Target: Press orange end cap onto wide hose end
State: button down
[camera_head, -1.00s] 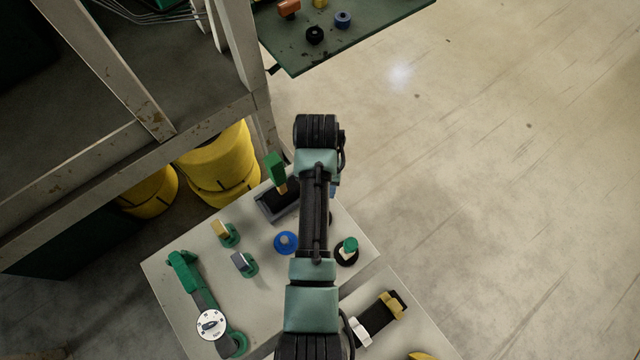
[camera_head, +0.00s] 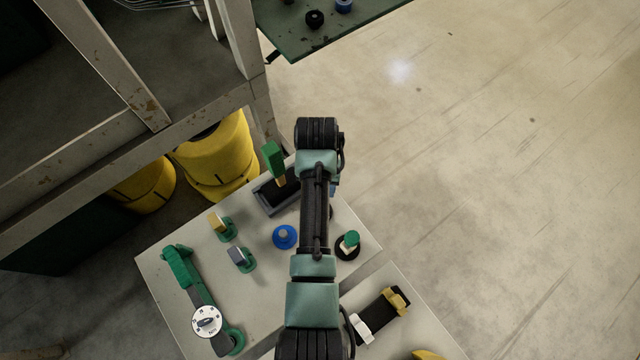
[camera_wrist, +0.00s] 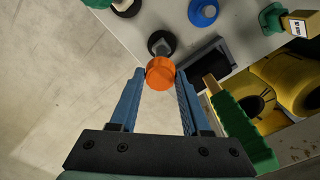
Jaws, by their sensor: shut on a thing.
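In the wrist view my gripper (camera_wrist: 160,77) has its two blue fingers closed on the sides of the round orange end cap (camera_wrist: 160,73). The cap is held at the fingertips, over or near the pale table's edge. Just beyond it in the picture is a black ring with a grey post (camera_wrist: 161,43), partly covered by the cap. I cannot tell whether the cap touches it. No wide hose end can be made out for certain. In the head view my arm hides the gripper and the cap.
On the pale table (camera_head: 180,262) stand a blue disc (camera_head: 285,237), a black ring with a green top (camera_head: 348,244), a dark tray (camera_head: 268,199) with a green-handled tool (camera_head: 273,160), and a green tool with a dial (camera_head: 207,321). Yellow drums (camera_head: 215,157) stand left.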

jog(key=shift+f+b, duration=0.85)
jog(key=shift+f, duration=0.5)
grip_release()
jog(key=shift+r, duration=0.1)
dwell(0.4)
jog(key=shift+r+p, duration=0.3)
jog(key=shift+p, duration=0.05)
jog(key=shift+r+p, duration=1.95)
